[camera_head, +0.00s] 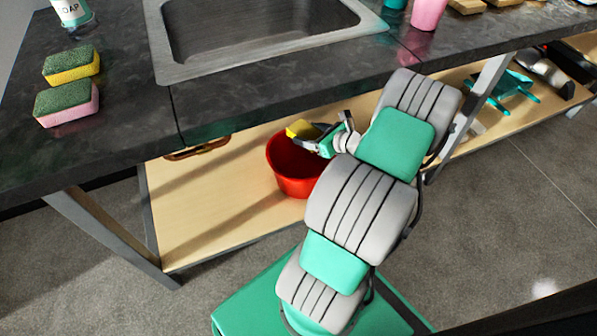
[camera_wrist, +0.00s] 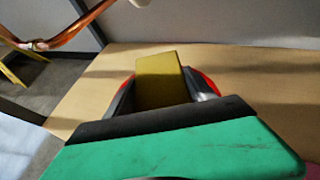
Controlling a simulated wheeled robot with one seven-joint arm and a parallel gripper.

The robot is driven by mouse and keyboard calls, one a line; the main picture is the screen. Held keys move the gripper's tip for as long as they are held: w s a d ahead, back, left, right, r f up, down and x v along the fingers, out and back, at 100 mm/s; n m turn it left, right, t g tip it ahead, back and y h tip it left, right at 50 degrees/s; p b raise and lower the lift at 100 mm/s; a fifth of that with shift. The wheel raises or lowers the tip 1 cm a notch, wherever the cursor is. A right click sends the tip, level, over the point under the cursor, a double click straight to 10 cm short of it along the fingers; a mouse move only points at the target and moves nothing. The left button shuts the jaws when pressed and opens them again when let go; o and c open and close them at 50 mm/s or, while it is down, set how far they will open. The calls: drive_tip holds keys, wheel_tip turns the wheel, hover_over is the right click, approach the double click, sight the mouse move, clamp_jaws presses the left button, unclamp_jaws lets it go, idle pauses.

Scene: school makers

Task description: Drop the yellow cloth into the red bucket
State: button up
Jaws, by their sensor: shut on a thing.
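The yellow cloth (camera_head: 301,128) is held between the fingers of my gripper (camera_head: 318,133), which is shut on it. In the wrist view the cloth (camera_wrist: 162,80) looks like a flat yellow block between the two dark fingers. The red bucket (camera_head: 293,180) stands on the wooden lower shelf under the counter. In the head view the cloth and gripper overlap the bucket's upper rim, seemingly above its opening. In the wrist view only slivers of red bucket (camera_wrist: 209,80) show beside the fingers; the rest is hidden behind the gripper and cloth.
The dark counter (camera_head: 120,100) with a steel sink (camera_head: 250,35) overhangs the wooden shelf (camera_head: 200,220). Two sponges (camera_head: 68,102) and a soap bottle (camera_head: 72,12) stand on top. The shelf's front left is clear.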

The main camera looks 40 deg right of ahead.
drive_tip(key=shift+f+b, duration=0.3)
drive_tip(key=shift+f, duration=0.35)
drive_tip(key=shift+r, duration=0.1)
drive_tip(key=o, duration=1.3)
drive_tip(key=shift+c, duration=0.2)
drive_tip(key=p+v, duration=0.3)
drive_tip(key=v, duration=0.4)
drive_tip(key=shift+d+r+p, duration=0.1)
drive_tip(key=shift+p, duration=0.2)
drive_tip(key=shift+s, duration=0.45)
